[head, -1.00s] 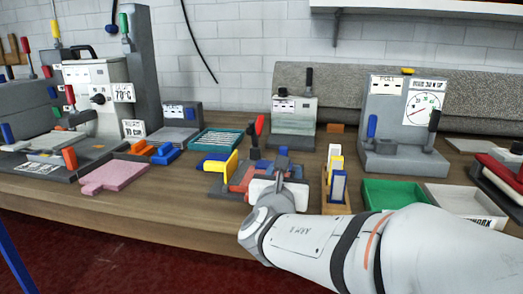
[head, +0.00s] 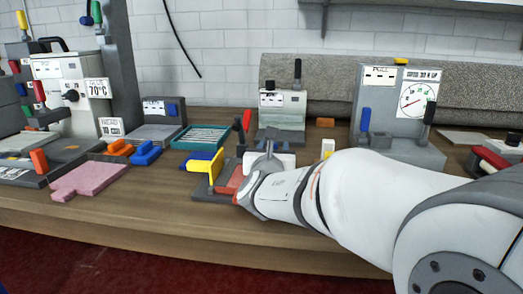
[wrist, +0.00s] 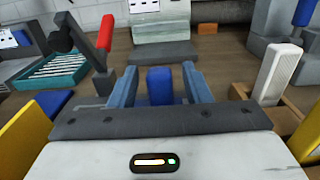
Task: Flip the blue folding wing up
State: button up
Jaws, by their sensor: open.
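The folding fixture stands near the table's front edge, with a grey base (head: 213,197), an upright yellow wing (head: 204,169) and a red part (head: 230,184). In the wrist view an upright blue tab (wrist: 160,85), likely on the blue folding wing, shows between the fingers of my gripper (wrist: 156,82). My gripper (head: 268,150) is open at the fixture's back. I cannot tell whether a finger touches the tab. My arm hides the fixture's right side. A flat blue piece (wrist: 52,101) lies left of my gripper, beside the yellow wing.
A red-and-black lever (wrist: 103,42) rises at the left finger. A wooden holder (wrist: 262,100) with a pale upright piece (wrist: 280,72) is close on the right. A teal tray (head: 200,137), a machine (head: 283,110) and a gauge stand (head: 395,110) are behind. A pink board (head: 88,180) lies left.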

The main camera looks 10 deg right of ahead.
grip_shut()
dwell(0.4)
